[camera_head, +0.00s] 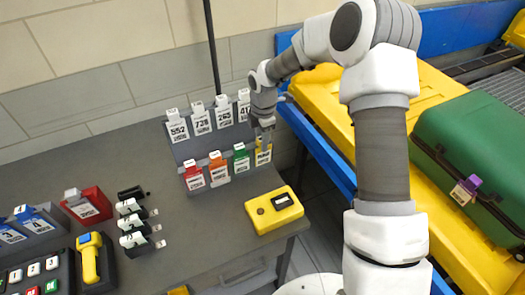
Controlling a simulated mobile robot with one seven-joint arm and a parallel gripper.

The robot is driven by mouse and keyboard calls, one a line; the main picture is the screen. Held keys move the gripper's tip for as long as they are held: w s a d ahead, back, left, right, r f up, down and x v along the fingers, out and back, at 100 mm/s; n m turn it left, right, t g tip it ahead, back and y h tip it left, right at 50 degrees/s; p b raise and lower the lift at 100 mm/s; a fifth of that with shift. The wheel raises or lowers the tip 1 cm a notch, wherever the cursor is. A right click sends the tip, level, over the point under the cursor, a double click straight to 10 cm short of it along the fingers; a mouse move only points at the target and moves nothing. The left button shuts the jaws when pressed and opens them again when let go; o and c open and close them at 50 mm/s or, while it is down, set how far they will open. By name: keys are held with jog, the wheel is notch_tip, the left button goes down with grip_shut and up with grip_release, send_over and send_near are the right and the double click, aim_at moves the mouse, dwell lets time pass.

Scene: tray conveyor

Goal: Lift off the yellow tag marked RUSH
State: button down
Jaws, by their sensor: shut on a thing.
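The yellow tag (263,156) hangs at the right end of the lower row of a grey tag rack (180,150). Its white label is too small to read. My gripper (264,140) is at the tag's top edge, shut on it, and hides its upper part. The tag appears still at its place in the row, level with its neighbours. To its left hang a green tag (241,161), an orange tag (218,171) and a red tag (193,178).
White numbered tags (200,121) fill the rack's upper row, close to my wrist. A yellow box (273,210) lies on the grey table (180,240) below the rack. On the right, a green suitcase (475,155) stands on the yellow-and-blue conveyor. The table's middle is clear.

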jog(key=shift+r, duration=0.1)
notch_tip(320, 180, up, 7)
jog(key=shift+s+d+f, duration=0.1)
jog(key=shift+s+f, duration=0.05)
jog(key=shift+f, duration=0.05)
jog(key=s+d+b, duration=0.1)
jog(key=s+d, duration=0.4)
jog(key=s, duration=0.8)
jog(key=shift+d, duration=0.2)
jog(key=shift+r, duration=0.15)
notch_tip(320, 180, up, 6)
jog(key=p, duration=0.6)
jog(key=shift+r+p, duration=0.25)
jog(key=shift+p, duration=0.05)
